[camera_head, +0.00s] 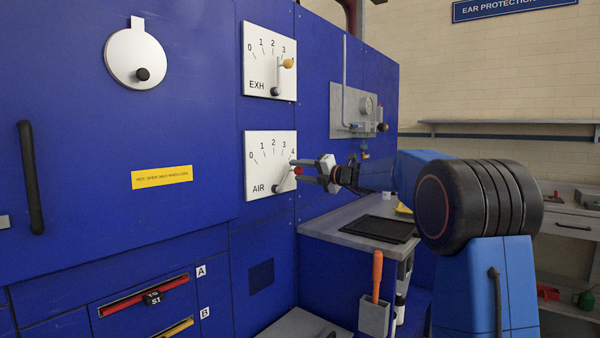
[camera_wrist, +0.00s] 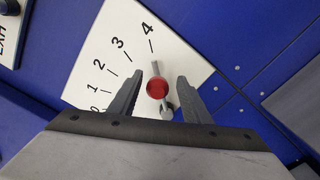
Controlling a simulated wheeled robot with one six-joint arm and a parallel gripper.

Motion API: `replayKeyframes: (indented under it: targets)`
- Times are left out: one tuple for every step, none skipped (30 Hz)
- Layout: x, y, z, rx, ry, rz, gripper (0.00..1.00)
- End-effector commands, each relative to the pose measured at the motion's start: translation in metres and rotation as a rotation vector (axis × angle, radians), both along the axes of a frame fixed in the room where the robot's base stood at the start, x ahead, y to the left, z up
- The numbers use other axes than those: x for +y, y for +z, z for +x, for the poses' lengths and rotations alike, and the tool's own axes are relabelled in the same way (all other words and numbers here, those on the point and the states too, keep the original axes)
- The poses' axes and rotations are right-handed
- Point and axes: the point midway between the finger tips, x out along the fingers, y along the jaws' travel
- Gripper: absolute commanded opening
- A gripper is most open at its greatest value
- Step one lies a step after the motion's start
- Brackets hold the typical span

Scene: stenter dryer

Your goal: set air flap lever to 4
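The AIR panel (camera_head: 262,150) is a white plate marked 0 to 4, and it also shows tilted in the wrist view (camera_wrist: 95,50). Its grey lever (camera_head: 286,180) has a red knob (camera_head: 298,171). In the wrist view the lever (camera_wrist: 154,68) runs from its pivot past the red knob (camera_wrist: 157,88) and points about at the 4 mark. My gripper (camera_head: 300,172) is open at the panel. Its two fingers (camera_wrist: 160,85) stand on either side of the red knob, with a visible gap on each side in the wrist view.
The EXH panel (camera_head: 262,60) with a yellow-knobbed lever (camera_head: 287,63) is just above. A grey counter (camera_head: 335,217) with a black tray (camera_head: 380,228) lies below my arm. A holder with an orange-handled tool (camera_head: 377,275) stands in front of it.

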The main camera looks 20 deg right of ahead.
Motion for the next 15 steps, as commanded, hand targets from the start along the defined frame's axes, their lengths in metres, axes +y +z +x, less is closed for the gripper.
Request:
replayKeyframes:
  targets:
    - [0.000, 0.000, 0.000, -0.001, 0.000, 0.001, 0.44]
    - [0.000, 0.000, 0.000, -0.001, 0.000, 0.000, 0.44]
    - [0.000, 0.001, 0.000, -0.001, 0.000, 0.000, 0.44]
    - [0.000, 0.001, 0.000, -0.001, 0.000, 0.000, 0.44]
    - [0.000, 0.001, 0.000, -0.001, 0.000, 0.000, 0.44]
    - [0.000, 0.001, -0.001, -0.001, 0.000, 0.000, 0.44]
    - [-0.001, 0.001, -0.002, -0.001, 0.000, 0.000, 0.44]
    - [-0.002, 0.001, -0.003, -0.001, 0.000, 0.000, 0.44]
    - [-0.004, 0.001, -0.006, -0.001, 0.000, 0.000, 0.44]
    - [-0.005, 0.001, -0.008, -0.001, 0.000, 0.000, 0.44]
    - [-0.008, 0.001, -0.011, -0.001, 0.000, 0.000, 0.44]
    - [-0.011, 0.001, -0.016, -0.002, 0.000, 0.000, 0.44]
    - [-0.014, 0.001, -0.020, -0.002, 0.000, -0.001, 0.44]
    - [-0.018, 0.001, -0.024, -0.002, -0.002, -0.001, 0.44]
    - [-0.022, 0.001, -0.030, -0.002, -0.002, -0.001, 0.44]
